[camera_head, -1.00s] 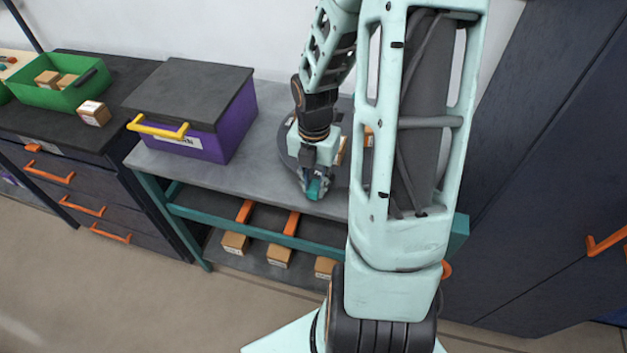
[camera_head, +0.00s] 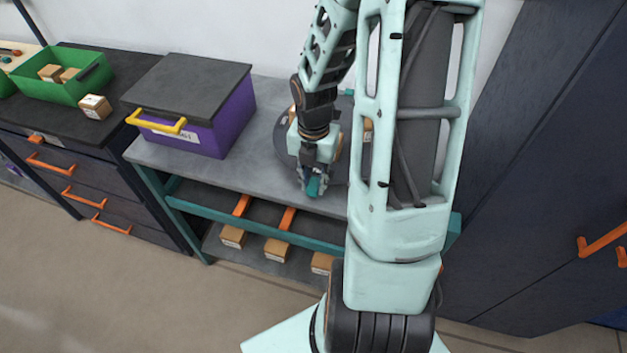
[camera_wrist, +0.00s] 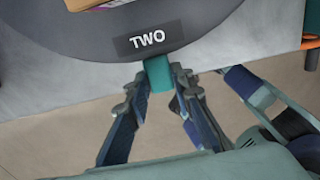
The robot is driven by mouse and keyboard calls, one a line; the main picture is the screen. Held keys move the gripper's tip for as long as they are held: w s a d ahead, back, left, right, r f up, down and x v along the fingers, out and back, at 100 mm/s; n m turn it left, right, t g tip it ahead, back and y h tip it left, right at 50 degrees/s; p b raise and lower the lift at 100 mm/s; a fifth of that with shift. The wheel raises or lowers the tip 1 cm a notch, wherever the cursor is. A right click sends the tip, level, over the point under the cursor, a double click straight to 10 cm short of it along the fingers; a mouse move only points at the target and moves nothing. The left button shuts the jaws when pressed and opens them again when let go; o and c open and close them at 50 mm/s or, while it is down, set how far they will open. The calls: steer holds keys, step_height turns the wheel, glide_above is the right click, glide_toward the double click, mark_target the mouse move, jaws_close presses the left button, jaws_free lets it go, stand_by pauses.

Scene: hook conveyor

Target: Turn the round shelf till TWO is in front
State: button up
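The round shelf (camera_wrist: 75,38) is a dark grey disc on the grey table. In the wrist view its label TWO (camera_wrist: 149,38) is upright at the near rim. A teal knob (camera_wrist: 159,74) sticks out from the rim just below the label. My gripper (camera_wrist: 160,82) has its fingertips on both sides of the knob and appears closed on it. In the head view my gripper (camera_head: 313,184) is at the shelf's near side, by the table's front edge. My arm hides much of the shelf (camera_head: 284,140) there.
A purple box (camera_head: 214,133) with a yellow handle stands left on the table (camera_head: 255,175). Small cartons (camera_head: 277,250) sit on the rack below. A green bin (camera_head: 70,92) is on the left cabinet. Dark cupboards (camera_head: 540,200) stand at the right.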

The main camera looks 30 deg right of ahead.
steer(key=o, duration=0.4)
steer(key=shift+o, duration=0.2)
step_height(320, 180, up, 12)
stand_by(0.4)
stand_by(0.3)
